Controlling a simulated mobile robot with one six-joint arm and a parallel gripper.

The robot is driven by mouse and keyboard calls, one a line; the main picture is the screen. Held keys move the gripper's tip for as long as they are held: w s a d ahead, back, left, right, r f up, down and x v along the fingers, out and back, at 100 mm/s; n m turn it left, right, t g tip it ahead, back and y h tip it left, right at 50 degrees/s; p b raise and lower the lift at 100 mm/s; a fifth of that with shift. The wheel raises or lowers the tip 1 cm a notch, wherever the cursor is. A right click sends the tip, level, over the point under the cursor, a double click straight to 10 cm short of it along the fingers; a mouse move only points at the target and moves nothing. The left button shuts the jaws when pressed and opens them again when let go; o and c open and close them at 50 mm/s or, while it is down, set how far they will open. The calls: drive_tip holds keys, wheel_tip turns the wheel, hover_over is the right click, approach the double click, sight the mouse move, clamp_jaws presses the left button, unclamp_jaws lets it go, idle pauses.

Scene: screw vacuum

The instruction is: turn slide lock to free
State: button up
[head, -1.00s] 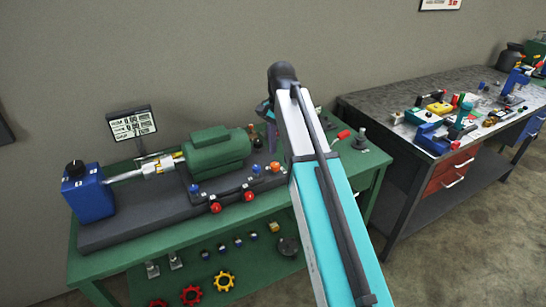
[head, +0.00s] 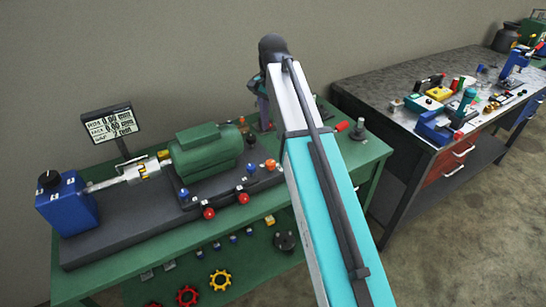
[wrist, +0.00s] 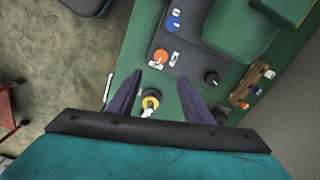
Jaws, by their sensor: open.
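My gripper (wrist: 160,77) is open in the wrist view, its two dark purple fingers spread over the green bench. A round black-and-yellow part with a white piece on it (wrist: 151,102) lies below, between the fingers, apart from them as far as I can tell. Ahead of the fingertips are an orange knob (wrist: 160,56), a blue knob (wrist: 173,22) and a black knob (wrist: 211,77). The orange knob also shows in the head view (head: 270,164). The knob labels are too small to read, so I cannot tell which is the slide lock. My arm hides part of the bench.
A green motor (head: 205,152) and blue box (head: 67,203) stand on the dark base (head: 130,232). A small display (head: 111,122) is behind. Red knobs (head: 208,213) line the front. A grey workbench (head: 390,75) with tools stands right.

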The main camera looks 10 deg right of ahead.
sight(271, 162)
drive_tip(key=shift+a+f, duration=0.1)
drive_tip(key=shift+a, duration=0.15)
drive_tip(key=shift+a+f+p, duration=0.15)
drive_tip(key=shift+f+p, duration=1.05)
drive_tip(key=shift+f, duration=5.65)
